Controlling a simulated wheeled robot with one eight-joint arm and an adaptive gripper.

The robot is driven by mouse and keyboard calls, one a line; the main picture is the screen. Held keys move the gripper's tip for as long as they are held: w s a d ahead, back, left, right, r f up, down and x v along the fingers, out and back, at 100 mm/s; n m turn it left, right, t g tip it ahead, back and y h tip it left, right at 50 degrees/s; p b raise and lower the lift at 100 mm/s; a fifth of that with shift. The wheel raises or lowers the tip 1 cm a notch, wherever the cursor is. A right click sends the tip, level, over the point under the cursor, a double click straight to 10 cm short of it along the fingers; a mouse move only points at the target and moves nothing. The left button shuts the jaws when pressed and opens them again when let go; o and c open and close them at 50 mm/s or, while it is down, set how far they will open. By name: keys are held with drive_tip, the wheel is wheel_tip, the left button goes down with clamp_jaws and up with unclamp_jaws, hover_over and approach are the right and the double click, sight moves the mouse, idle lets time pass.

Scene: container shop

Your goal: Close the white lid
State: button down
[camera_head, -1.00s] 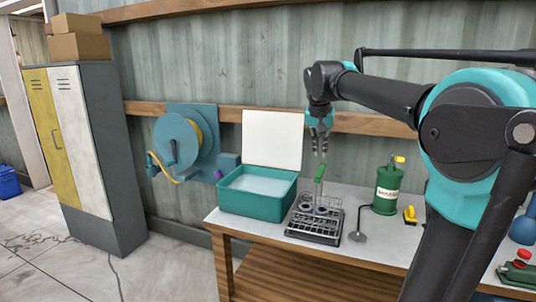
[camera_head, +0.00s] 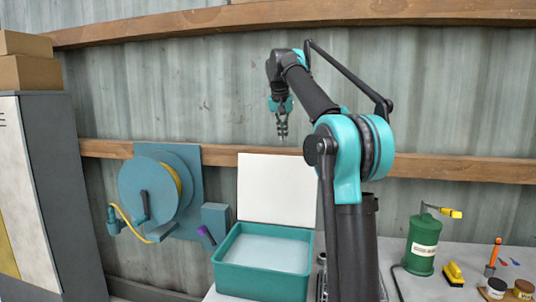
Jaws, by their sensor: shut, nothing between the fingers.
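The white lid (camera_head: 277,189) stands upright and open at the back edge of a teal box (camera_head: 262,292). The box sits on the workbench and its pale inside shows. My gripper (camera_head: 282,137) is shut and empty. It points down in the air, higher in the picture than the lid's top edge and apart from it. My arm hides part of the bench right of the box.
A teal hose reel (camera_head: 160,195) hangs on the wall left of the box. A grey cabinet (camera_head: 65,190) is at far left.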

sight(281, 156)
drive_tip(key=shift+w+a+f, duration=0.1)
drive_tip(key=shift+w+f, duration=0.1)
drive_tip(key=shift+f, duration=1.3)
drive_tip(key=shift+w+a+f, duration=0.1)
drive_tip(key=shift+w+f, duration=0.05)
drive_tip(key=shift+f, duration=1.4)
drive_tip(key=shift+w+a+f, duration=0.1)
drive_tip(key=shift+w+f, duration=0.1)
drive_tip(key=shift+f, duration=1.3)
